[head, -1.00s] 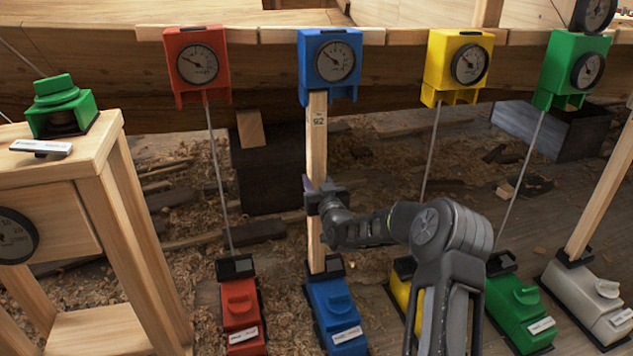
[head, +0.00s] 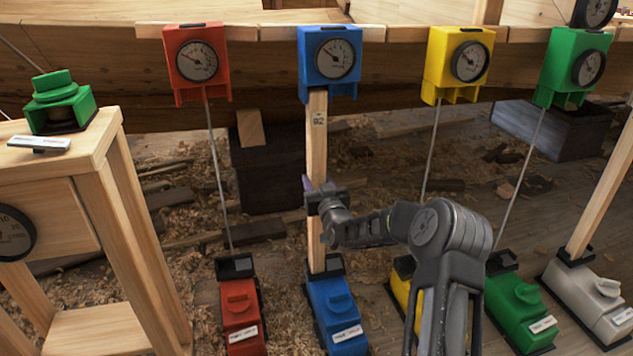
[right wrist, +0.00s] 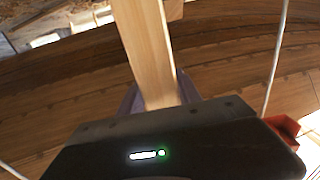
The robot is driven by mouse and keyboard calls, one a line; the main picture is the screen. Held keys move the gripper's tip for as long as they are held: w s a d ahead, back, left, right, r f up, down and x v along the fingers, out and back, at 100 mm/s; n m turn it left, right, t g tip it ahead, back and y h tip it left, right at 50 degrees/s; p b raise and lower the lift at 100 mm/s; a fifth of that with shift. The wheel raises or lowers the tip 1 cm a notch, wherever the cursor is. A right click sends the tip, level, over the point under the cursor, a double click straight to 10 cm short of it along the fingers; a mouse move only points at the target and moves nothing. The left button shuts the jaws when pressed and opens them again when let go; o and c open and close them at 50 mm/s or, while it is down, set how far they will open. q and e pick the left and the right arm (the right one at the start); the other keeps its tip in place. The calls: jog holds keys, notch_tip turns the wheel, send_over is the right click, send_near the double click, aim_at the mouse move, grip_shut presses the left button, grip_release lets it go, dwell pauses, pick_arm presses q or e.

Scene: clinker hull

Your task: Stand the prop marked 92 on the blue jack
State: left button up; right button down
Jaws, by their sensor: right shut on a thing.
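The wooden prop marked 92 (head: 317,150) stands upright in the head view. Its foot is at the black socket of the blue jack (head: 336,312), and its top reaches the underside of the blue gauge box (head: 330,62) on the hull. My right gripper (head: 318,199) is shut on the prop around its middle. The right wrist view shows the prop (right wrist: 146,50) rising between the fingers. Whether the foot is fully seated in the socket is hard to tell. My left gripper is not in view.
A red jack (head: 241,312) stands to the left; yellow (head: 402,290), green (head: 518,308) and grey (head: 590,298) jacks stand to the right. Thin rods slant up from the red and green jacks. A wooden stand (head: 95,160) with a green device fills the left side.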

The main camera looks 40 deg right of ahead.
jog(key=shift+w, duration=0.15)
dwell(0.6)
jog(key=c, duration=0.7)
grip_release()
jog(key=shift+c, duration=0.2)
jog(key=shift+f, duration=0.15)
jog(key=p+v, duration=0.2)
jog(key=v, duration=0.5)
jog(key=shift+s, duration=0.4)
jog(key=shift+a, duration=0.15)
jog(key=shift+v, duration=2.5)
